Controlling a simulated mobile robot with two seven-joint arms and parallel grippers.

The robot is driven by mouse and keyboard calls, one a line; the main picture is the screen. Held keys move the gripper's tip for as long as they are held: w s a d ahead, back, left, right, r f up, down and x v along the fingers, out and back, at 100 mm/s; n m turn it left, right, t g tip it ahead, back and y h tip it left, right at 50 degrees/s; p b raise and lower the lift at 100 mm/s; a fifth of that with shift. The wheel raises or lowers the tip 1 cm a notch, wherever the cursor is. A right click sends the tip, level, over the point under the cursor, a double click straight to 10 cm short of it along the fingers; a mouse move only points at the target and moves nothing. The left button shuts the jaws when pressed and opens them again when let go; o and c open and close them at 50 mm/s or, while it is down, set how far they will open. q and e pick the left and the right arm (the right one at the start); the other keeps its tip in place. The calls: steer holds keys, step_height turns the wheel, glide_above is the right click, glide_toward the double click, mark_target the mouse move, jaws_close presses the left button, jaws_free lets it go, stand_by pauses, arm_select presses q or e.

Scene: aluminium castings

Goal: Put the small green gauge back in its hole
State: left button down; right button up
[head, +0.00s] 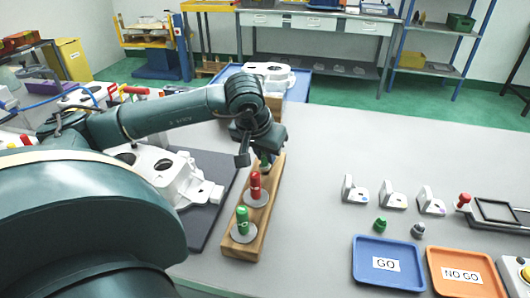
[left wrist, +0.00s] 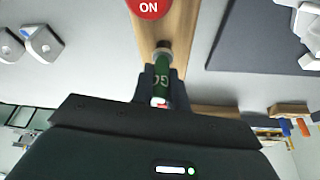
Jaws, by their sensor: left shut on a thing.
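The small green gauge (left wrist: 162,82), with lettering on its handle and a grey end, is between the jaws of my left gripper (left wrist: 160,98). In the head view this gripper (head: 263,152) is over the far end of the wooden block (head: 274,190), with a bit of green showing below it. My left gripper is shut on the gauge. The hole is hidden, and I cannot tell whether the gauge's end touches the block. A red gauge (head: 256,188) and a larger green gauge (head: 243,221) stand upright in the block. My right gripper is out of view.
A dark mat (head: 212,222) with a white casting (head: 160,172) lies left of the block. A blue GO tray (head: 362,281), an orange NO GO tray (head: 456,289) and several small brackets (head: 393,196) are at right.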

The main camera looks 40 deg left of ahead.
arm_select(q)
steer(key=shift+f, duration=0.3)
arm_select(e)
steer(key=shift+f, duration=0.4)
arm_select(q)
steer(key=shift+f+b, duration=0.55)
steer(key=shift+b, duration=0.15)
steer(key=c, duration=1.3)
jaws_free()
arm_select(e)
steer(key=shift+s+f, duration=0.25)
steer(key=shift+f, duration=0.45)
arm_select(q)
steer(key=v, duration=1.3)
steer(key=shift+s+p, duration=0.15)
steer(key=shift+p, duration=0.3)
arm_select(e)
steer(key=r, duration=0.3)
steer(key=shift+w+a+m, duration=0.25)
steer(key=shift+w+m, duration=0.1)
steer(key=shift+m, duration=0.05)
